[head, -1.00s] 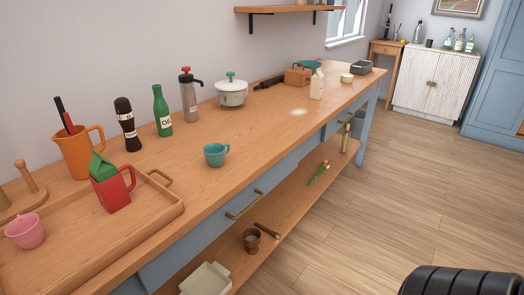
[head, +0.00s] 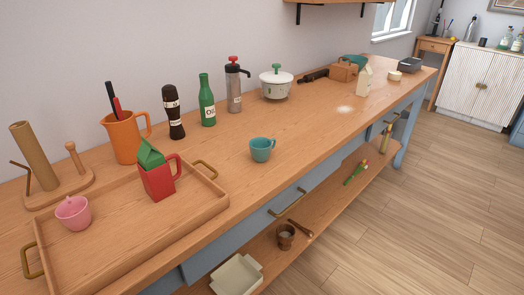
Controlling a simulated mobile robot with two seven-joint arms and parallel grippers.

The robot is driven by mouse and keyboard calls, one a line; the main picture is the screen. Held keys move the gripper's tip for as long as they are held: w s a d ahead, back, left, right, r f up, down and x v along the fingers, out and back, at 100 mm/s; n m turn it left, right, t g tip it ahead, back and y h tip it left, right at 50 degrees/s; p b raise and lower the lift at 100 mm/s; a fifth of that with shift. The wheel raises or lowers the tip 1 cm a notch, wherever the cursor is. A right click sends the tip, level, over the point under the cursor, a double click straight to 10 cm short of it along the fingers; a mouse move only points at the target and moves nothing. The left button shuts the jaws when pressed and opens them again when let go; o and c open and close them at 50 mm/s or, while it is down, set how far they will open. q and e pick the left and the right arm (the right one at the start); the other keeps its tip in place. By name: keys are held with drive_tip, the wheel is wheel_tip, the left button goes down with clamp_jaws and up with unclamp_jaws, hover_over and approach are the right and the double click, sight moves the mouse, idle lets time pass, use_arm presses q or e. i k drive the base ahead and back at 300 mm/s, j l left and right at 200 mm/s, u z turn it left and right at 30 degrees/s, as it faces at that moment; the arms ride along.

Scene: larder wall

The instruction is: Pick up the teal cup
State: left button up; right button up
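The teal cup (head: 261,150) stands upright on the wooden counter (head: 310,138), near its front edge and right of the wooden tray. Its handle points to the right. Nothing touches it. Neither of my grippers shows in the head view.
The tray (head: 214,206) holds a pink cup (head: 73,213) and a red mug (head: 157,183) with a green carton-shaped piece. Behind stand an orange jug (head: 123,138), a dark mill (head: 173,115), a green bottle (head: 207,103) and a flask (head: 233,90). Counter around the teal cup is clear.

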sight(264, 149)
drive_tip(key=l+u, duration=0.1)
drive_tip(key=u, duration=0.6)
drive_tip(key=l+u, duration=0.2)
drive_tip(key=u, duration=0.15)
drive_tip(key=l+u, duration=0.65)
drive_tip(key=l, duration=0.2)
drive_tip(key=k+l+u, duration=0.15)
drive_tip(key=l, duration=0.3)
drive_tip(key=k+l+u, duration=0.15)
drive_tip(key=l, duration=0.3)
drive_tip(key=i, duration=0.05)
